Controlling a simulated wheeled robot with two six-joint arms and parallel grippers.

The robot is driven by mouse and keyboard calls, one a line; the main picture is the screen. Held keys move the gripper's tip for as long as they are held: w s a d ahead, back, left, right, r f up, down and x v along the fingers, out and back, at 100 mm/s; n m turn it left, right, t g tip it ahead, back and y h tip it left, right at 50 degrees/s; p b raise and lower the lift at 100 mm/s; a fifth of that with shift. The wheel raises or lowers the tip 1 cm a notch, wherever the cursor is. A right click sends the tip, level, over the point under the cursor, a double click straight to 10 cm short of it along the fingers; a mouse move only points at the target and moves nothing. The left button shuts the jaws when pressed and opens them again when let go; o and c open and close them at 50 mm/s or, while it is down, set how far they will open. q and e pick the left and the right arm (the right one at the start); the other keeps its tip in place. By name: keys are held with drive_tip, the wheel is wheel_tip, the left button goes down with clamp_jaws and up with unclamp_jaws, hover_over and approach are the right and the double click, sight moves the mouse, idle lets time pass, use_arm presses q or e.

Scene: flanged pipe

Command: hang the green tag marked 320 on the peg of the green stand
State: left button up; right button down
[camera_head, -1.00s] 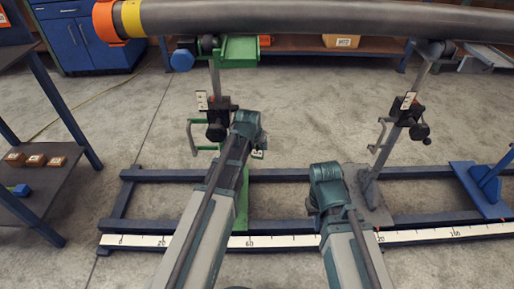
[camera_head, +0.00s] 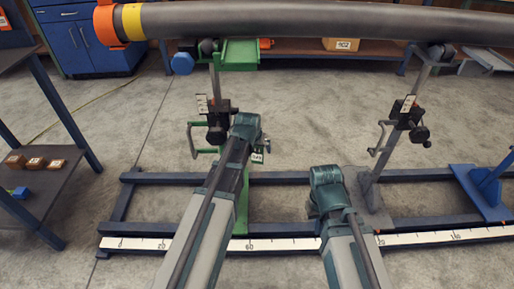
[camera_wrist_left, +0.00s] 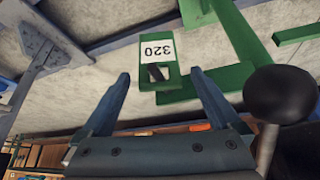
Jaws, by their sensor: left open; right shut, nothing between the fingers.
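The green tag marked 320 (camera_wrist_left: 157,52) is in the left wrist view, its number upside down there. A dark peg end (camera_wrist_left: 155,73) shows at its opening, and the tag appears to hang on it. The tag also shows in the head view (camera_head: 257,156), beside my left wrist. The green stand (camera_head: 241,200) rises from the blue frame; its green bars (camera_wrist_left: 232,40) are close to the tag. My left gripper (camera_wrist_left: 160,74) is open, its fingers apart on either side of the tag, not touching it. My right gripper (camera_head: 312,207) is shut and empty; its fingertips are mostly hidden.
A black ball knob (camera_wrist_left: 281,95) is close to my left gripper's right finger. A grey pipe (camera_head: 320,20) spans the top on stands. A grey stand (camera_head: 372,185) and a blue stand (camera_head: 485,185) are at right. A ruler strip (camera_head: 280,242) edges the frame.

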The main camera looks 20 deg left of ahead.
use_arm(q)
drive_tip(key=p+v, duration=1.2)
drive_tip(key=v, duration=0.1)
drive_tip(key=shift+r, duration=0.35)
drive_tip(key=shift+s, duration=0.1)
drive_tip(key=s+d+f+m+g+y, duration=0.1)
drive_tip(key=s+d+m+g, duration=0.15)
drive_tip(key=s+d, duration=0.6)
drive_tip(key=s+d+f+m+g, duration=0.1)
drive_tip(key=s+d+m+g, duration=0.3)
drive_tip(key=s, duration=0.7)
wheel_tip(320, 180, up, 27)
drive_tip(key=d+n+p, duration=0.1)
drive_tip(key=n+p, duration=0.1)
drive_tip(key=p, duration=2.5)
drive_tip(key=shift+w+f+t, duration=0.25)
drive_tip(key=shift+t, duration=0.1)
drive_tip(key=shift+d+n, duration=0.1)
drive_tip(key=shift+n, duration=0.15)
